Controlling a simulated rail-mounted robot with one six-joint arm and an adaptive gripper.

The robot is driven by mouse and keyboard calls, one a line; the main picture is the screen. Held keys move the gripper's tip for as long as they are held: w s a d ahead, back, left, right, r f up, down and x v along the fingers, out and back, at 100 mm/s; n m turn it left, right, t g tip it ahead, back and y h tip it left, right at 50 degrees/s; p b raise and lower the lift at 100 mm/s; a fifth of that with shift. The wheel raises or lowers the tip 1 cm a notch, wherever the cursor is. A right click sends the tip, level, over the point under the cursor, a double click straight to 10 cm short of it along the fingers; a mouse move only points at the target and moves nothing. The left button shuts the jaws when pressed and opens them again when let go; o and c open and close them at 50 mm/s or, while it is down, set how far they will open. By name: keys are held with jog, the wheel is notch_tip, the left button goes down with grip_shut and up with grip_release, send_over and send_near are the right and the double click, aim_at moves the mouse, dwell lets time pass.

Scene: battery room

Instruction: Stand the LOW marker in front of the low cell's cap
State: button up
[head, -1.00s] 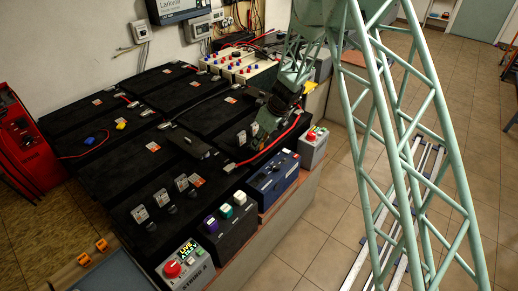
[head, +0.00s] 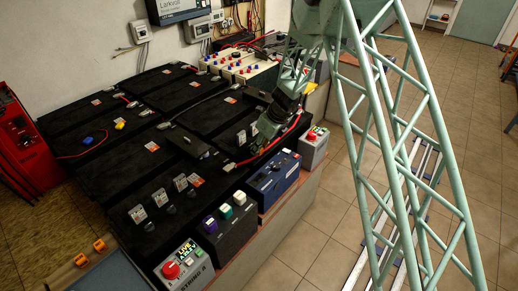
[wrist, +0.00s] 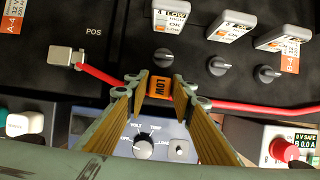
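My gripper (wrist: 160,85) has its fingertips closed against both sides of a small orange marker (wrist: 160,87) lettered LOW. In the head view my gripper (head: 262,140) is over the front edge of the black batteries; the marker cannot be made out there. In the wrist view, a white card reading LOW (wrist: 171,14) marks the low cell, and its dark round cap (wrist: 163,57) is just beyond the held marker, apart from it in the picture. I cannot tell whether the marker touches the surface below.
A red cable (wrist: 105,77) runs across behind my fingertips. More caps (wrist: 218,66) and cards (wrist: 231,26) stand to the right. A blue meter with knobs (head: 271,183) is below my gripper. A grey box with a red knob (head: 314,148) stands at the right.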

jog(key=shift+o, duration=1.1)
jog(key=shift+r, duration=0.1)
jog(key=shift+r, duration=0.15)
jog(key=p+v, duration=0.4)
jog(key=v, duration=0.7)
jog(key=shift+d+r, duration=0.15)
jog(key=shift+r, duration=0.2)
jog(key=shift+s+r, duration=0.1)
jog(key=shift+s, duration=0.1)
